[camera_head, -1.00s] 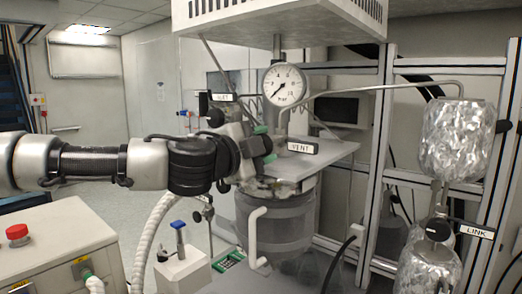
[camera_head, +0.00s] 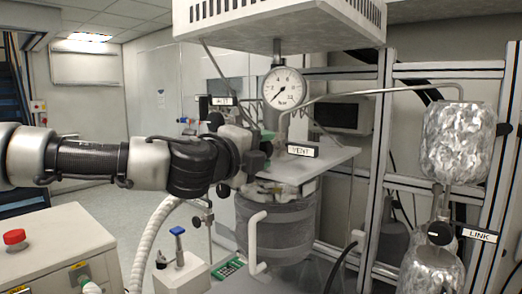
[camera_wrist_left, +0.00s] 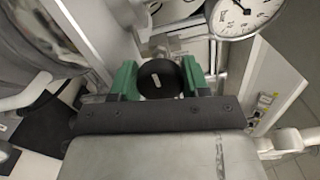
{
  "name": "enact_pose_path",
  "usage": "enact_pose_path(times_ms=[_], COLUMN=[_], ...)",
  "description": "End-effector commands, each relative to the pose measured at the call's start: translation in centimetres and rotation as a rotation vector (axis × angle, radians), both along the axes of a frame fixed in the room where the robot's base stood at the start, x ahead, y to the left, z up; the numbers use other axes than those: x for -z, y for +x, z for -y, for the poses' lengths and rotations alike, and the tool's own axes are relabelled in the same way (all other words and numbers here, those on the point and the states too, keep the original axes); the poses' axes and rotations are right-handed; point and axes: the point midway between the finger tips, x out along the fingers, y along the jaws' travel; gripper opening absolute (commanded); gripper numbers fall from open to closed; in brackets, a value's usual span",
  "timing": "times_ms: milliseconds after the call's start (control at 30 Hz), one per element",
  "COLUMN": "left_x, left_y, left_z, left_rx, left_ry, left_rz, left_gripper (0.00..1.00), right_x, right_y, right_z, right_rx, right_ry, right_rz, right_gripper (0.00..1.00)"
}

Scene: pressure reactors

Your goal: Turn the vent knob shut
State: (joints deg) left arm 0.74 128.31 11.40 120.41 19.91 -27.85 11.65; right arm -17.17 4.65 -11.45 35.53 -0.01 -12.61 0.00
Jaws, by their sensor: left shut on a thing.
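In the left wrist view a round black knob (camera_wrist_left: 160,80) with a small white mark sits between the two green fingers of my left gripper (camera_wrist_left: 160,72). The fingers are shut on its sides. In the head view my left gripper (camera_head: 264,151) reaches in from the left, just left of the VENT label (camera_head: 303,151). There the knob is hidden behind the gripper. My right gripper is not in view.
A pressure gauge (camera_head: 285,87) stands above the gripper, under a vented white box (camera_head: 280,25). A grey cylindrical vessel (camera_head: 280,225) is below. Foil-wrapped cylinders (camera_head: 457,140) and metal framing are at the right. A thin pipe (camera_head: 385,88) runs across.

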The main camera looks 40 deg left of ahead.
Motion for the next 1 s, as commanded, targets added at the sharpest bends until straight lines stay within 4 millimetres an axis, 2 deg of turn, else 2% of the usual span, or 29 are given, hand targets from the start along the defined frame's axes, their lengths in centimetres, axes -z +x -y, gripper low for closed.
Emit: enact_pose_path(times_ms=[367,400,533,1000], left_x=[0.13,0.13,0.10,0.06], left_y=[0.00,0.00,0.00,0.01], left_z=[0.03,0.03,0.02,0.02], left_rx=[0.002,0.002,0.001,0.001], left_ry=[0.007,0.007,0.006,-0.029], left_rz=[-0.002,-0.002,-0.002,-0.004], left_gripper=[0.23,0.51,0.71,0.72], right_x=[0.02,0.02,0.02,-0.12], right_y=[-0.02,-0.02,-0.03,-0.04], right_z=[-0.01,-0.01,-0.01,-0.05], right_rx=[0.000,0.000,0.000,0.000], right_ry=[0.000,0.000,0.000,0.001], right_rz=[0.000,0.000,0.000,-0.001], right_gripper=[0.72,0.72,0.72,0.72])
